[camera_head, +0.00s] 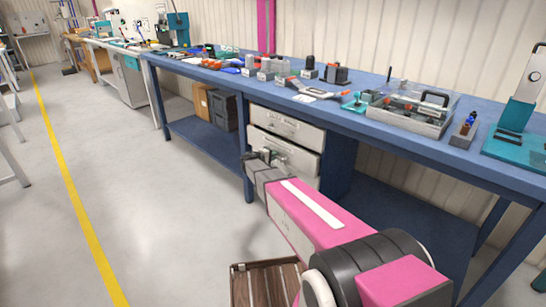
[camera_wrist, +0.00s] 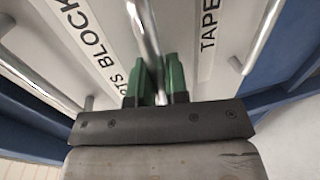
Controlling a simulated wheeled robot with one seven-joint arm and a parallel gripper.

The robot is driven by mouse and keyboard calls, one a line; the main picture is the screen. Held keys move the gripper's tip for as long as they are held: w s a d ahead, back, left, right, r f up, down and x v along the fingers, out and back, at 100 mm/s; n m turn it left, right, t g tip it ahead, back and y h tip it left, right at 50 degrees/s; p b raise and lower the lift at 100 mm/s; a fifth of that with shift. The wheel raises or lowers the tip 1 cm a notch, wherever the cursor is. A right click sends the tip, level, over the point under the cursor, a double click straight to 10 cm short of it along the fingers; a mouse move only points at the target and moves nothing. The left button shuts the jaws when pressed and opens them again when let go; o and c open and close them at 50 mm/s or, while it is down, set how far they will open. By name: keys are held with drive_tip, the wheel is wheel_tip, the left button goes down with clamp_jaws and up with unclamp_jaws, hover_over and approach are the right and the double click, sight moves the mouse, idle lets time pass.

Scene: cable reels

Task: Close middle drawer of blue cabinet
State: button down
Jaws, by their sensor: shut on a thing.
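The blue cabinet (camera_head: 246,133) is under the blue workbench, with light-grey drawer fronts. The top drawer (camera_head: 288,125) looks flush. The middle drawer (camera_head: 290,155) stands out a little beyond it. My gripper (camera_head: 264,157) is at the cabinet front and hides part of the lower fronts. In the wrist view, my gripper's green fingers (camera_wrist: 156,85) are shut on a metal drawer handle (camera_wrist: 146,35). Labels reading "BLOCK" and "TAPE" show on the drawer fronts on either side of this handle. Which drawer bears the gripped handle is hard to tell in the head view.
The workbench top (camera_head: 355,95) holds many tools and parts. A brown box (camera_head: 202,100) and dark crates (camera_head: 224,110) stand on the lower shelf left of the cabinet. A slatted wooden thing (camera_head: 268,284) is near my arm.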

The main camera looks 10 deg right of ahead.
drive_tip(key=shift+r+x, duration=0.2)
drive_tip(key=shift+x, duration=0.75)
drive_tip(key=shift+r+x, duration=0.15)
drive_tip(key=shift+x, duration=0.75)
drive_tip(key=shift+w+d, duration=0.1)
drive_tip(key=shift+w, duration=0.05)
drive_tip(key=c, duration=1.1)
unclamp_jaws()
drive_tip(key=shift+c, duration=0.2)
drive_tip(key=v, duration=1)
drive_tip(key=shift+s+a, duration=0.25)
drive_tip(key=shift+a, duration=0.05)
drive_tip(key=shift+s+r, duration=0.1)
